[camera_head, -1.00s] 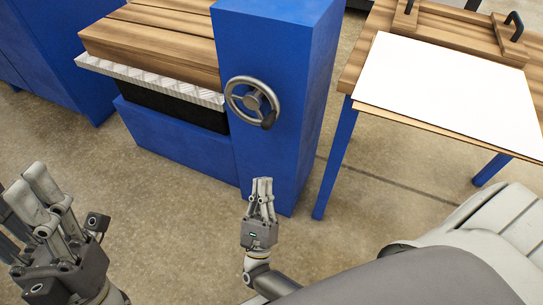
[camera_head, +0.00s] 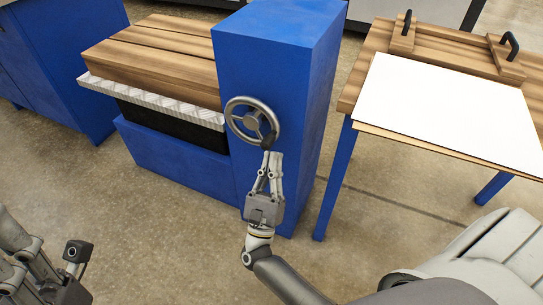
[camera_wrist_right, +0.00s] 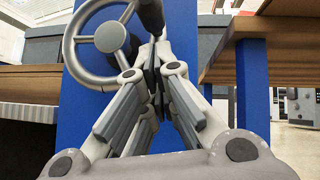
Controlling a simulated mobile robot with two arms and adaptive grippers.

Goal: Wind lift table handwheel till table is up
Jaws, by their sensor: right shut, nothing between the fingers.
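The grey handwheel (camera_head: 252,122) is on the front of the blue housing (camera_head: 290,60). Its dark handle knob (camera_head: 268,143) is at the lower right of the rim. My right gripper (camera_head: 273,158) is shut and empty, its fingertips right at the knob; I cannot tell whether they touch it. In the right wrist view the handwheel (camera_wrist_right: 108,38) is at upper left and the knob (camera_wrist_right: 151,14) is just above the closed fingertips. The lift table (camera_head: 150,97), a ribbed metal plate, carries wooden boards (camera_head: 155,65). My left gripper (camera_head: 35,260) is partly cut off at the lower left.
A wooden table (camera_head: 360,75) with blue legs stands at the right, bearing a white sheet (camera_head: 450,110) and two wooden blocks with black handles (camera_head: 509,50). A blue cabinet (camera_head: 70,70) stands at the left. The concrete floor in front is clear.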

